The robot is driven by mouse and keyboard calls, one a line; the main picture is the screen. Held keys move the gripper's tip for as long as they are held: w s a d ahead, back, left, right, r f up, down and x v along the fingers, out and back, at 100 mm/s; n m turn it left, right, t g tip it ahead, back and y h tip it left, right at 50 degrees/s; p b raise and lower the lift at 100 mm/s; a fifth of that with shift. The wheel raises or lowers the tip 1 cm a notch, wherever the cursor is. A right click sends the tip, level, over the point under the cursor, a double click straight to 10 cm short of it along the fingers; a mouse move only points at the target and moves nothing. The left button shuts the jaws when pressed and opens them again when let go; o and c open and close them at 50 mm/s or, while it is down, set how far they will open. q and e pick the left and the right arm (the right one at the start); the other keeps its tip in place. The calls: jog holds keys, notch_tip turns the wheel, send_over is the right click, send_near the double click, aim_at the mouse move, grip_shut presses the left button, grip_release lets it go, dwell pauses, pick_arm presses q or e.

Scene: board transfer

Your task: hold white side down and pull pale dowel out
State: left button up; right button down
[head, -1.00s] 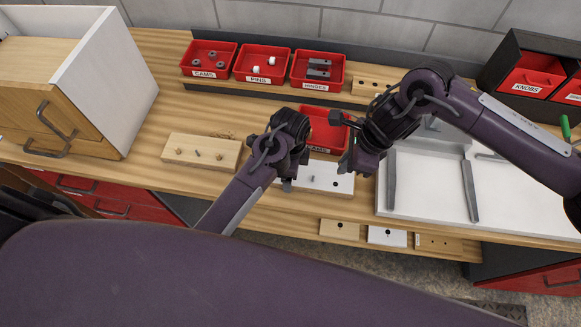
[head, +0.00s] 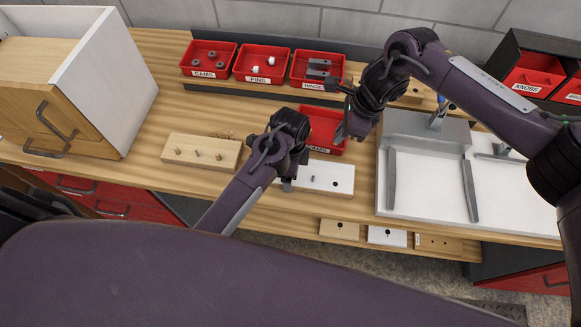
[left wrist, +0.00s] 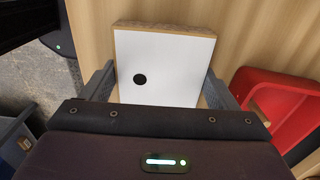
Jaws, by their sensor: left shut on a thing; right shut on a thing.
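The white side (head: 325,178) is a flat white board lying on the bench, with a dark hole toward its right end and a small grey fitting near my left gripper. My left gripper (head: 288,182) is shut on its left part; in the left wrist view the fingers flank the white side (left wrist: 170,60), whose hole looks empty.
A wooden board with pegs (head: 203,152) lies to the left. A white panel with grey rails (head: 425,195) fills the right. Red parts bins (head: 262,65) line the back, and a cabinet (head: 130,85) stands far left.

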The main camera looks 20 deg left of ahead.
jog(key=w, duration=0.1)
jog(key=w+a, duration=0.1)
jog(key=w, duration=0.1)
jog(key=w+a, duration=0.1)
jog(key=w, duration=0.1)
jog(key=shift+w, duration=0.25)
jog(key=shift+d, duration=0.1)
jog(key=shift+f, duration=4.05)
jog(key=c, duration=1.5)
grip_release()
jog(key=shift+r, duration=0.1)
jog(key=v, duration=1.1)
jog(key=shift+r, duration=0.4)
